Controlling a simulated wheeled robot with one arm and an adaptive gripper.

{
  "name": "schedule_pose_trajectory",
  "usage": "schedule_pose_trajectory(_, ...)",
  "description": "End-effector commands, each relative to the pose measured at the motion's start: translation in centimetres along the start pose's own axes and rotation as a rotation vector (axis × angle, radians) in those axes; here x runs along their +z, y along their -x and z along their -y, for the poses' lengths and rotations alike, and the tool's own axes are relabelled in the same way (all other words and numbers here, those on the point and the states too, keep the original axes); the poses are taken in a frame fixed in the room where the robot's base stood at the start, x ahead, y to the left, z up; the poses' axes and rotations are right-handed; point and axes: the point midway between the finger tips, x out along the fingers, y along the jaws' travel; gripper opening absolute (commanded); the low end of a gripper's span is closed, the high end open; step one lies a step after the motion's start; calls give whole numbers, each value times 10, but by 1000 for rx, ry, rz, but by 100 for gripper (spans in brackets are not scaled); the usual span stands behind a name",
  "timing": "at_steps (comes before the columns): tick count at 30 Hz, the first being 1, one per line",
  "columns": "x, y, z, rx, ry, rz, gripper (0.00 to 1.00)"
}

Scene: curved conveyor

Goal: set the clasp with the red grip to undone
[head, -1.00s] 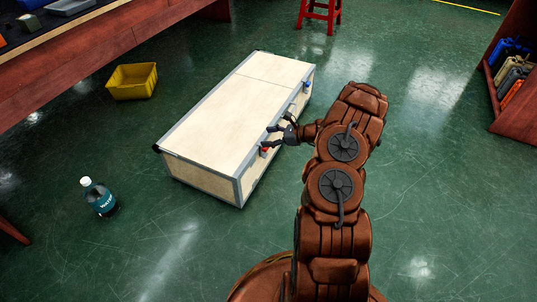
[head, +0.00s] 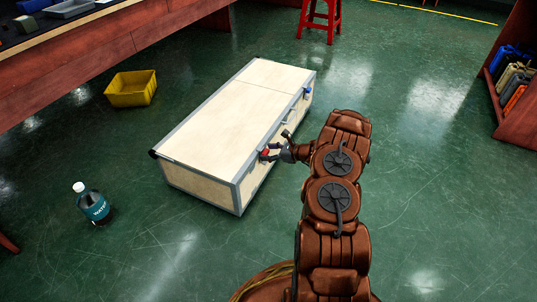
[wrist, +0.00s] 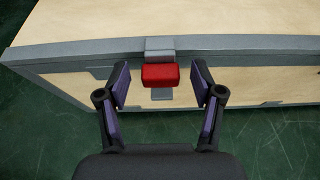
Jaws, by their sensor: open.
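A long wooden case (head: 215,125) with grey metal edging stands on the floor. The clasp with the red grip (wrist: 160,75) is on the case's side, just under the lid edge; its grey plate runs above and below the grip. It also shows in the head view (head: 265,155), partly beside my fingers. My gripper (wrist: 160,80) is open, with its two fingertips on either side of the red grip and a gap on each side. In the head view, my gripper (head: 276,150) is at the near right side of the case.
A clasp with a blue grip (head: 308,91) is farther along the same side. A yellow bin (head: 131,91) and a dark bottle (head: 94,207) stand left of the case. A red stool (head: 320,15) is behind.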

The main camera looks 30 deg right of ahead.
Motion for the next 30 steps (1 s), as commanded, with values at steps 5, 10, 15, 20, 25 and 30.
schedule_pose_trajectory(5,0,-5,0,-1,0,0,67)
schedule_pose_trajectory(10,0,-4,0,-1,0,0,67)
schedule_pose_trajectory(15,0,-4,1,-1,1,0,51)
schedule_pose_trajectory(20,0,-4,1,-1,1,0,34)
schedule_pose_trajectory(25,0,-4,1,-2,1,0,17)
schedule_pose_trajectory(30,0,-4,1,-2,1,0,0)
